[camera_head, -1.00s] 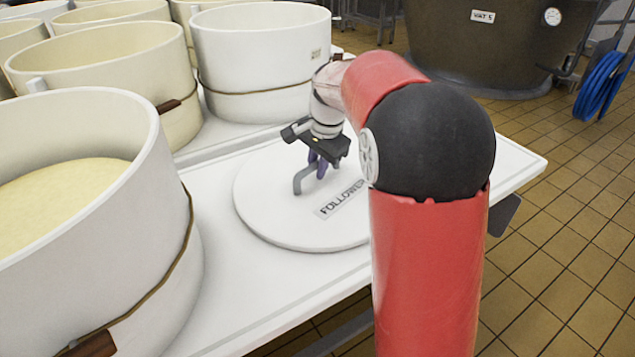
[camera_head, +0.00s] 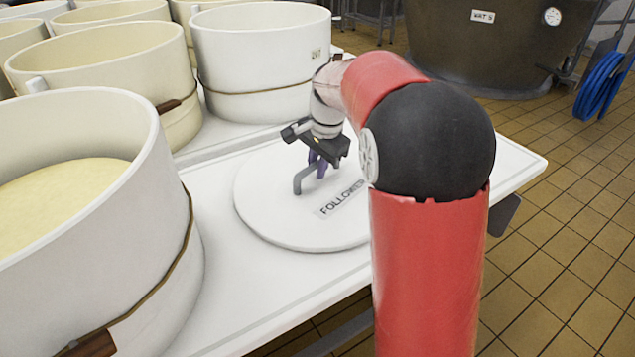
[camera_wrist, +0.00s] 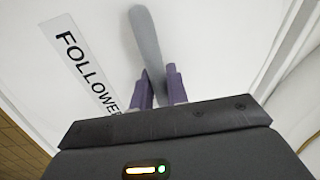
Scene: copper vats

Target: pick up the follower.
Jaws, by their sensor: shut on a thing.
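The follower (camera_head: 270,210) is a flat white disc with a grey bar handle and a label reading FOLLOWER. It lies on the white table, to the right of the nearest mould. My gripper (camera_head: 318,166) is over the disc, with its purple fingers at the handle. In the wrist view my gripper (camera_wrist: 160,85) is shut on the grey handle (camera_wrist: 147,40), one finger on each side. The label of the follower (camera_wrist: 75,55) shows to the left of the handle. My arm hides the disc's right edge in the head view.
Several white moulds stand left and behind; the nearest mould (camera_head: 165,240) holds pale curd. The table (camera_head: 240,325) has bare strips around the disc. A large vat (camera_head: 490,45) stands at the back right, with a blue hose (camera_head: 598,85) beside it. Tiled floor lies to the right.

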